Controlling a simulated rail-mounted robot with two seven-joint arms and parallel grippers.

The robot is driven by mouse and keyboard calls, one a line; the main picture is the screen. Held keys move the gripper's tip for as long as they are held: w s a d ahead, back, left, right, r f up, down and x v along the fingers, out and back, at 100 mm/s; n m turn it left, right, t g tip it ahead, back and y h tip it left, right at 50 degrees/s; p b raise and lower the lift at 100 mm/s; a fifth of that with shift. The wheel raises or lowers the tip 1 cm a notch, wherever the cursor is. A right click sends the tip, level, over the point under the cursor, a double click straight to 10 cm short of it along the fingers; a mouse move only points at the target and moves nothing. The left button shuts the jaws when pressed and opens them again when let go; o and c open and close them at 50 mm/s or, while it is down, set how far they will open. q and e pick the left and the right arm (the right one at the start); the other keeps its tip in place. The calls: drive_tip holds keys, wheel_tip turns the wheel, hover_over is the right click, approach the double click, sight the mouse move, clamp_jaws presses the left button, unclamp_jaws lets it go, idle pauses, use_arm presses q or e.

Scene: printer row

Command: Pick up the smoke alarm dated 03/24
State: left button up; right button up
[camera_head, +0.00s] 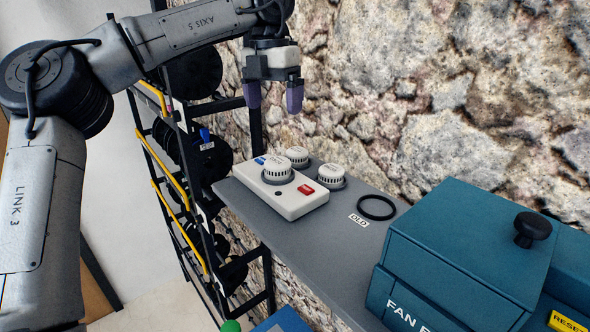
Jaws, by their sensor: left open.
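Three white round smoke alarms show on the grey shelf (345,240). One alarm (277,169) sits on top of a white box (296,204) with a blue and a red part. A second alarm (297,155) stands behind the box. A third alarm (331,174) stands behind the box's right end. The dates are too small to read, so I cannot tell which is 03/24. My left gripper (273,98) is open and empty, its purple fingers pointing down, in the air above the alarms. My right gripper is not in view.
A black ring (376,207) lies on the shelf beside a label reading OLD (359,220). A teal machine (470,255) with a black knob fills the right front. A black rack with spools (205,155) stands left of the shelf. A rough stone wall (440,95) rises behind.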

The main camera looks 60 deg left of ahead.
sight(277, 160)
use_arm(q)
drive_tip(key=shift+n, duration=0.5)
drive_tip(key=f, duration=0.2)
drive_tip(key=f+p, duration=0.1)
drive_tip(key=f, duration=0.5)
drive_tip(key=shift+w+d+f, duration=0.15)
drive_tip(key=shift+w+d, duration=0.15)
drive_tip(key=shift+d, duration=0.05)
drive_tip(key=shift+f+p, duration=0.35)
drive_tip(key=shift+p, duration=0.3)
wheel_tip(277, 160, down, 4)
drive_tip(key=shift+s+a+p, duration=0.15)
drive_tip(key=shift+p, duration=0.9)
drive_tip(key=shift+f, duration=0.3)
drive_tip(key=c, duration=1)
